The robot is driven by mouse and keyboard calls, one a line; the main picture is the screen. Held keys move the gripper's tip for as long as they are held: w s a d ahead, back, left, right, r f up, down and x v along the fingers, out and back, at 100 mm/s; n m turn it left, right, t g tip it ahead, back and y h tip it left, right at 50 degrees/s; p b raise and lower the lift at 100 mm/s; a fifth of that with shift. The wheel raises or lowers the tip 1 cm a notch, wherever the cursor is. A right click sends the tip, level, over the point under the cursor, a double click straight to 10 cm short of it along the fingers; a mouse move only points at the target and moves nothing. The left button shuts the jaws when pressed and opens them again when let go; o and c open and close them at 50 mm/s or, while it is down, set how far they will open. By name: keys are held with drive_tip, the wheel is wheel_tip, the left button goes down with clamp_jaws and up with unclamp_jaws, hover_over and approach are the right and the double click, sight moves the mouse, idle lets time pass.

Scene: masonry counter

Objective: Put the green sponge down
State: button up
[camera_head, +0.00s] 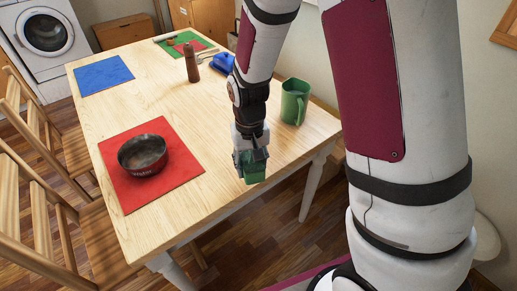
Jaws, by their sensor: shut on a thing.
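The green sponge (256,175) is held at the end of my arm. My gripper (251,157) is shut on it, pointing downward. The sponge shows in front of the near right part of the wooden table (225,187), close to its edge. I cannot tell whether it touches the table top or hangs above it. The gripper fingers cover the upper part of the sponge.
A green mug (294,101) stands right of my gripper. A dark bowl (142,155) sits on a red mat (180,172) at left. A brown pepper mill (191,62), blue butter dish (222,63) and blue mat (102,75) are farther back. The table's middle is clear.

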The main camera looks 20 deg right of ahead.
drive_tip(key=w+d, duration=0.1)
drive_tip(key=w, duration=0.2)
drive_tip(key=w+d, duration=0.2)
drive_tip(key=w, duration=0.1)
drive_tip(key=w+d+f, duration=0.1)
drive_tip(key=w, duration=0.2)
drive_tip(key=shift+w+d, duration=0.1)
drive_tip(key=shift+d, duration=0.1)
drive_tip(key=shift+a+f, duration=0.1)
drive_tip(key=shift+f, duration=1.65)
drive_tip(key=shift+f+b, duration=0.1)
drive_tip(key=shift+b, duration=0.2)
drive_tip(key=o, duration=1.2)
